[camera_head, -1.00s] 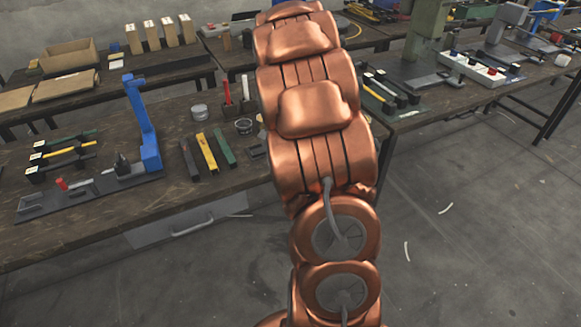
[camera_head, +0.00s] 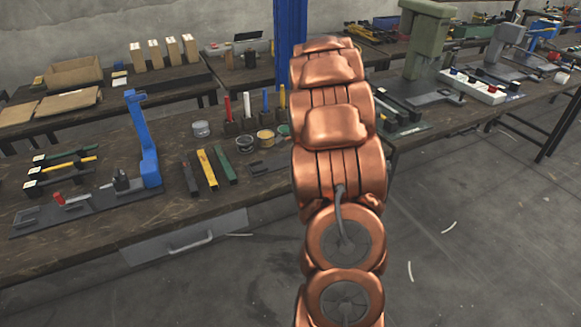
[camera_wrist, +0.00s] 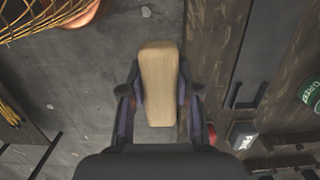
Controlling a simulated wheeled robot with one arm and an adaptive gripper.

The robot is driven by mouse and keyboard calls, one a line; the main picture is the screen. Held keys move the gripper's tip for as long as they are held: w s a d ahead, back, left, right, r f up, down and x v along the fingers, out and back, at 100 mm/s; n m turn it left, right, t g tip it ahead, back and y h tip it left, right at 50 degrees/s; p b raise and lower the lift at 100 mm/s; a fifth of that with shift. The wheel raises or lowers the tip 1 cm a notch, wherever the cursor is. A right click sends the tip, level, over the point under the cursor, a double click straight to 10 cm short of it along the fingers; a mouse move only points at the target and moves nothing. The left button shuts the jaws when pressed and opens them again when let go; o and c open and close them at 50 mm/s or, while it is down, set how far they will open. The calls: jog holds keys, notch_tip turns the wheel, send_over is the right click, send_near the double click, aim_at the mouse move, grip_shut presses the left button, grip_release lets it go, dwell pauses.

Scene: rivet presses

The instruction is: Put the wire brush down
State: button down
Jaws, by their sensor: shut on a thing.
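In the wrist view my gripper (camera_wrist: 160,85) is shut on the wire brush (camera_wrist: 159,80), which shows as a long pale wooden block between the two fingers. Its bristles are not visible. The brush is held over a grey strip of floor, beside a dark wooden surface (camera_wrist: 222,60) to the right. In the head view my copper arm reaches up and away, and hides the gripper and the brush.
A blue post (camera_head: 291,45) stands behind.

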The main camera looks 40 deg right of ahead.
jog(key=p, duration=0.1)
send_over(290, 176)
jog(key=shift+s+d+f, duration=0.2)
jog(key=shift+s+f, duration=0.05)
jog(key=shift+f, duration=0.05)
jog(key=shift+w+f, duration=0.2)
jog(key=shift+w, duration=0.15)
jog(key=shift+f+p, duration=0.6)
jog(key=shift+f, duration=1.05)
jog(key=shift+f, duration=0.15)
jog(key=shift+s+a+f, duration=0.1)
jog(key=shift+f, duration=0.2)
jog(key=shift+s+a+f, duration=0.1)
jog(key=shift+f, duration=0.15)
jog(key=c, duration=1.3)
grip_release()
jog(key=o, duration=0.5)
jog(key=shift+f, duration=0.2)
jog(key=shift+r, duration=0.1)
